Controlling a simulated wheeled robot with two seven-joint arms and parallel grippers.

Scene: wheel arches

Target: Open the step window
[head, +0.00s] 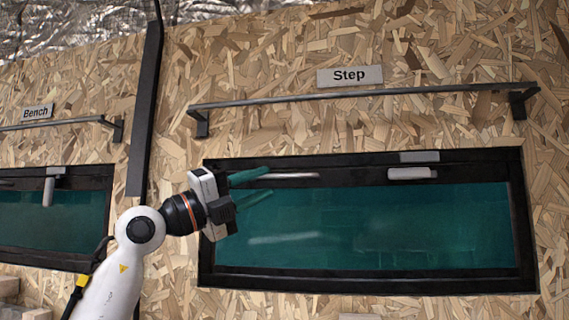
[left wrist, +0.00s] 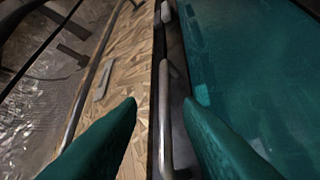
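The step window (head: 370,235) has a black frame and teal glass, sits flat in the chipboard wall and looks closed. A "Step" sign (head: 349,76) is above it. A slim metal handle bar (head: 295,176) runs along the upper left of its frame. My left gripper (head: 268,184) is at this upper left part, its teal fingers apart. In the left wrist view, the handle bar (left wrist: 165,120) lies between the two spread fingertips, with visible gaps. Contact cannot be told. A pale handle (head: 412,173) and a latch piece (head: 419,157) are at the top right. My right gripper is not in view.
A dark rail (head: 365,95) on brackets juts out above the step window. A vertical black post (head: 146,100) stands left of it. The bench window (head: 50,210) with its "Bench" sign (head: 37,112) is at the far left. Crumpled foil covers the top.

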